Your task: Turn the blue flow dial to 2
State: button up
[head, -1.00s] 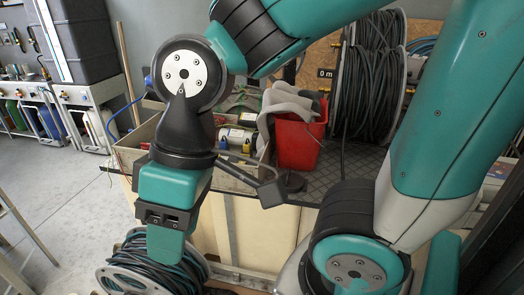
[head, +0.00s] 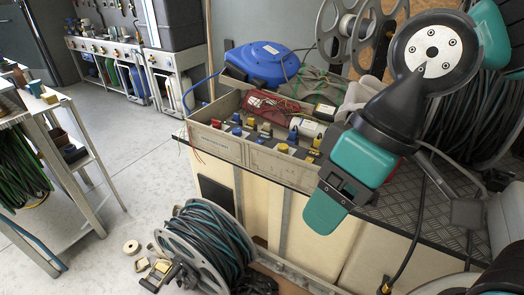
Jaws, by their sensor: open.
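A grey open-topped box (head: 218,143) stands on the pale cabinet, with several small coloured knobs along its upper front. Small blue knobs (head: 237,131) (head: 293,136) show there among yellow and black ones. I cannot tell which is the blue flow dial, and no dial numbers can be read. My gripper (head: 323,212) has teal fingers pointing down, to the right of the box and in front of the cabinet. It is open, holds nothing and is apart from the knobs. My wrist covers part of the area right of the box.
A blue hose reel (head: 262,63) sits behind the box. A reel of dark hose (head: 203,245) stands on the floor at the cabinet's front left. A metal shelf (head: 65,165) is at the left. Large hose drums stand at the right.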

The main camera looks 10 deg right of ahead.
aim_at(237, 132)
jog(key=k, duration=0.55)
jog(key=u, duration=0.95)
jog(key=i, duration=1.7)
jog(key=z, duration=0.95)
